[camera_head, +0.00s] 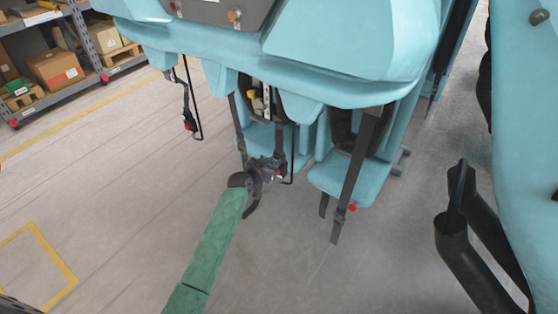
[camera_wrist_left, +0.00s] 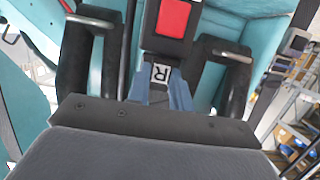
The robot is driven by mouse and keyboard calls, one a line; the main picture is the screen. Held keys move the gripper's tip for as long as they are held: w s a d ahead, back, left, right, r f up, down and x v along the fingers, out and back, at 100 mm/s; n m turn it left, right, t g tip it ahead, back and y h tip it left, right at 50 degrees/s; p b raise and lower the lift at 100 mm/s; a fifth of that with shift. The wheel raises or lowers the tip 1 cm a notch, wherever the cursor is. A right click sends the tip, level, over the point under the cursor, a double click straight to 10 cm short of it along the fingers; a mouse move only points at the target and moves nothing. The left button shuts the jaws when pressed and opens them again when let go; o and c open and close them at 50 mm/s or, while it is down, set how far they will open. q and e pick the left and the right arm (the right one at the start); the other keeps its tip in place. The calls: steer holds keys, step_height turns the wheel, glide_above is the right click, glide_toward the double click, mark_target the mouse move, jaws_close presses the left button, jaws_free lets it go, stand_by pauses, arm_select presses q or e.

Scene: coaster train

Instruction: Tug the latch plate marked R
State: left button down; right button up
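In the left wrist view the latch plate marked R (camera_wrist_left: 161,73) is a small dark piece with a white label. It sits at the end of a black buckle with a red button (camera_wrist_left: 173,18). The slim blue-grey fingers of my left gripper (camera_wrist_left: 160,85) lie close along both sides of the plate and appear shut on it. In the head view my left gripper (camera_head: 262,172) is at the strap end below the middle seat, at the tip of my green-sleeved arm. The plate is too small to make out there. My right gripper is not in view.
The teal coaster train (camera_head: 340,60) fills the top of the head view. Other straps with red-button buckles hang at left (camera_head: 188,122) and right (camera_head: 350,208). Black grab handles flank the buckle in the left wrist view (camera_wrist_left: 215,75). Shelves with boxes (camera_head: 55,65) stand far left; floor is open.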

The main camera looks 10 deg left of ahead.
arm_select(q)
steer(key=c, duration=2)
jaws_free()
jaws_close()
steer(key=shift+r, duration=0.15)
steer(key=o, duration=0.8)
jaws_free()
